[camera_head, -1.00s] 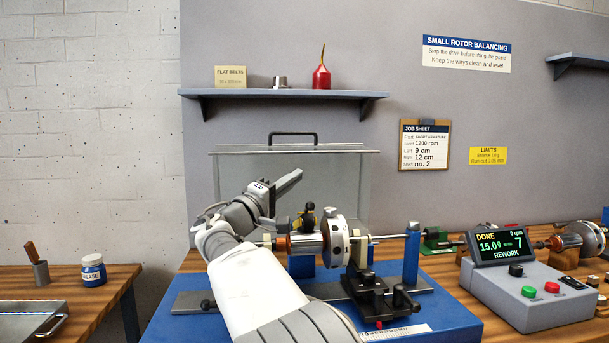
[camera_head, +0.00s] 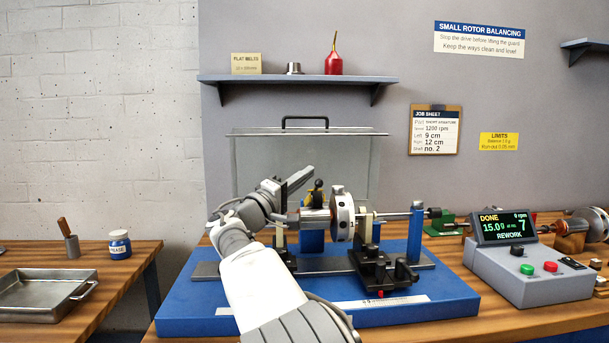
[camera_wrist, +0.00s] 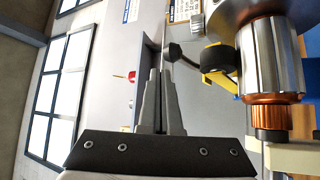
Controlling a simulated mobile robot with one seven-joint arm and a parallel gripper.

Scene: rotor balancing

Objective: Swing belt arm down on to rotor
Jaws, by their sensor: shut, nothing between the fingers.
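The belt arm (camera_head: 318,196) stands raised behind the rotor, its black knob up. In the wrist view it shows as a yellow arm (camera_wrist: 217,58) with black rollers and a black knob. The rotor (camera_head: 316,218) lies level across its supports, with a steel disc (camera_head: 342,216) on it. The wrist view shows the rotor's steel body (camera_wrist: 271,55) and copper end at the right. My gripper (camera_head: 311,170) is shut and empty, just above and left of the knob in the head view. Its fingertips (camera_wrist: 160,72) appear close beside the knob; I cannot tell whether they touch.
The blue machine base (camera_head: 400,312) carries the rotor supports and black slide parts (camera_head: 384,265). A clear guard (camera_head: 250,165) with a black handle stands behind. The control box (camera_head: 530,280) reads DONE and REWORK. A metal tray (camera_head: 45,290) lies on the left bench.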

